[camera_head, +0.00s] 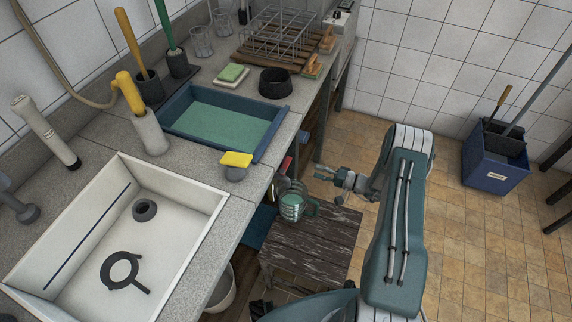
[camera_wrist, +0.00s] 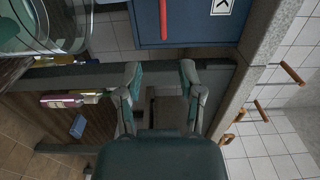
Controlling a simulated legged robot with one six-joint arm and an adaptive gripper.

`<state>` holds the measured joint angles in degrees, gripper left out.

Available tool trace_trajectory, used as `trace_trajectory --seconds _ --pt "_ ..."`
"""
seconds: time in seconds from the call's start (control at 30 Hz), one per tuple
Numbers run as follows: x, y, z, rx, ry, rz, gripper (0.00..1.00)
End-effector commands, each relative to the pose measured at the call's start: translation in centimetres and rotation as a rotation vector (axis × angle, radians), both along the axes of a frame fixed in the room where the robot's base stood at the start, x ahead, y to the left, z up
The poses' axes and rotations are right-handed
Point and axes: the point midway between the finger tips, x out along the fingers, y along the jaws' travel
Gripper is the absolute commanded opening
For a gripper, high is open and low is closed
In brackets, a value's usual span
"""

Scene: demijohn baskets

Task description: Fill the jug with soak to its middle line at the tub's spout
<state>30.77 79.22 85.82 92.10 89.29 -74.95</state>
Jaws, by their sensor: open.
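A clear jug with a greenish tint and a handle (camera_head: 292,206) stands on a dark weathered wooden stool (camera_head: 318,250).
A blue bin (camera_head: 493,170) stands at the right wall. The tiled floor between is open.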

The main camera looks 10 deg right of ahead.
Motion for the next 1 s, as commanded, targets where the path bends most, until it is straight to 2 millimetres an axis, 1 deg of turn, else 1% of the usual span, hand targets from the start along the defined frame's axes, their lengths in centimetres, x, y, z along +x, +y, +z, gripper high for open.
trace_trajectory --seconds 0.07,0.17,0.27,0.7,0.83,1.0 --pt "0.4 1.0 0.3 0.002 -0.002 -0.007 0.49" --pt "0.6 1.2 0.3 0.001 -0.004 -0.013 0.49" --pt "1.0 2.0 0.3 0.001 -0.004 -0.010 0.49" --pt "5.3 8.4 0.2 0.001 -0.004 -0.011 0.49" --pt "6.1 9.5 0.3 0.001 -0.004 -0.012 0.49" --pt "6.4 10.0 0.3 0.001 -0.003 -0.013 0.49"
